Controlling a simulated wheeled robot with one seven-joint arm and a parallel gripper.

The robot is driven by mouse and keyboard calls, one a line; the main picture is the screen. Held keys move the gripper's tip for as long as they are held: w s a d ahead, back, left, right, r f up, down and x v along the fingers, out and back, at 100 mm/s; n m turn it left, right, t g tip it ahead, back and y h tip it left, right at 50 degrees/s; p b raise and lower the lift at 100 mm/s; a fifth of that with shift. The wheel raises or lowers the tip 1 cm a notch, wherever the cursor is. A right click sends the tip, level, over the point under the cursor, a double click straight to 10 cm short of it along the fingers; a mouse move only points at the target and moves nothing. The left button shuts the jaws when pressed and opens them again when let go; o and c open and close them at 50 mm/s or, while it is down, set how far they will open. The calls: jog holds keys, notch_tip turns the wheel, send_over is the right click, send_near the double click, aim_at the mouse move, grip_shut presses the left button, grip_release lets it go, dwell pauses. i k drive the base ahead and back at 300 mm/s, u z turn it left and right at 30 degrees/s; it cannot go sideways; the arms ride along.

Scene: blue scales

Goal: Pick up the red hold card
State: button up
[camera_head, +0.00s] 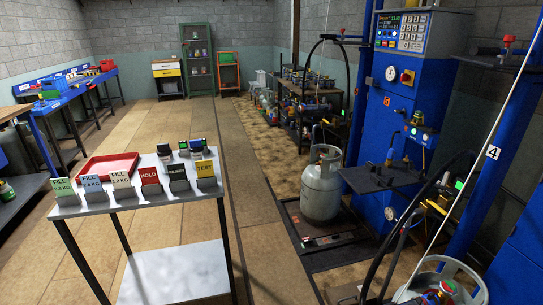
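The red hold card (149,176) reads HOLD and stands in a dark holder in a row of cards along the front of a small metal table (130,203). Pale FILL cards stand to its left, the nearest being a cream one (121,180). To its right stand a dark card (177,172), whose lettering I cannot read surely, and a yellow TEST card (205,168). My gripper is not in view.
A red tray (107,166) lies behind the cards, with small dark devices (190,147) to its right. A grey gas cylinder (322,185) stands beside a blue filling machine (395,100) on the right. The floor (165,130) behind the table is clear.

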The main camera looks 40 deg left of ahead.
aim_at(148, 176)
jog(key=u, duration=4.35)
jog(key=i, duration=1.1)
jog(key=u, duration=0.05)
